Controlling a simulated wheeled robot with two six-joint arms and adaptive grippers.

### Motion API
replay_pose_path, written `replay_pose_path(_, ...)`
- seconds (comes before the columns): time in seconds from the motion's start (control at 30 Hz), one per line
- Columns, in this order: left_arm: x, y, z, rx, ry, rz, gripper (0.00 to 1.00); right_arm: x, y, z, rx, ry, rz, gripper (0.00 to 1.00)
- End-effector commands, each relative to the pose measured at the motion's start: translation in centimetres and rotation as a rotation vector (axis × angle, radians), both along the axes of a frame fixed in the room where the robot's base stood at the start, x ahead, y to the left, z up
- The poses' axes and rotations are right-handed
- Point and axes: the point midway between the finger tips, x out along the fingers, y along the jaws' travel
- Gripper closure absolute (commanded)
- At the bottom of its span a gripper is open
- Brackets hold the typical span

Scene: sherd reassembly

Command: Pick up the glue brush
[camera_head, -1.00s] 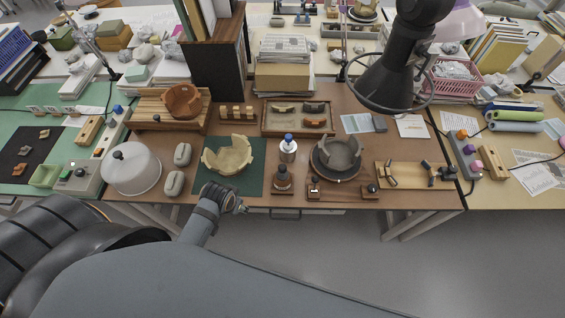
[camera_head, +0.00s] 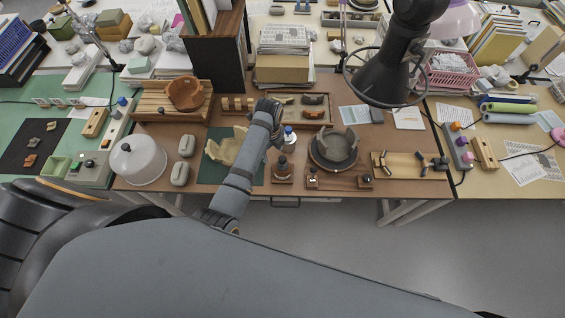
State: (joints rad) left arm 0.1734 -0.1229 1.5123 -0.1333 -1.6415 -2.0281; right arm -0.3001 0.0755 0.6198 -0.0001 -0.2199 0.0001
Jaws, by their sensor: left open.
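My left gripper (camera_head: 269,106) is stretched over the middle of the brown bench, near the sherd tray's left end. Its fingers are small and seen from behind; it is open and I see nothing held. A dark brown bottle (camera_head: 283,168) stands on a small wooden base at the front, right of my forearm. It may be the glue bottle; I cannot make out a separate glue brush. A white bottle with a blue cap (camera_head: 289,138) stands just behind it, partly hidden by my arm. Small wooden holders with dark tops (camera_head: 313,178) stand to the right. My right gripper is not in view.
A cream broken bowl (camera_head: 221,150) on a green mat is partly covered by my left arm. A grey broken vessel (camera_head: 335,148) stands on a dark round stand. A lamp head (camera_head: 388,75) hangs over the back right. A sherd tray (camera_head: 316,122) lies behind.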

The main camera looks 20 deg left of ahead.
Motion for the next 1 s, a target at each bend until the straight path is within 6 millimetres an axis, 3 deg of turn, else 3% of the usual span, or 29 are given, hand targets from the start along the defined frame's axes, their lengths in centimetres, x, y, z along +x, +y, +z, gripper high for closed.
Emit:
replay_pose_path(0.1, 1.8, -1.7, 0.2, -0.002, 0.03, -0.244, 0.45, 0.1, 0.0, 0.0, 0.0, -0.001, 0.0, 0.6)
replay_pose_path(0.23, 2.4, -2.4, 0.2, -0.002, 0.046, -0.367, 0.45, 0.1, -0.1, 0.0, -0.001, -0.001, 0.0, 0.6)
replay_pose_path(0.4, 2.4, -2.4, -0.1, -0.002, 0.048, -0.382, 0.45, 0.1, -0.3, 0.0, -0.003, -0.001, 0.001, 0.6)
replay_pose_path(0.57, 2.3, -2.4, -2.4, -0.002, 0.051, -0.381, 0.45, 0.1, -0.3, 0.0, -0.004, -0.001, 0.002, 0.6)
replay_pose_path(0.7, 2.4, -2.5, -5.3, -0.003, 0.047, -0.38, 0.45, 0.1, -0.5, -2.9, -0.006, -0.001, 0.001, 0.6)
replay_pose_path(1.0, 2.5, -2.5, -5.8, -0.003, 0.046, -0.379, 0.45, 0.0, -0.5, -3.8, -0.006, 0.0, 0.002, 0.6)
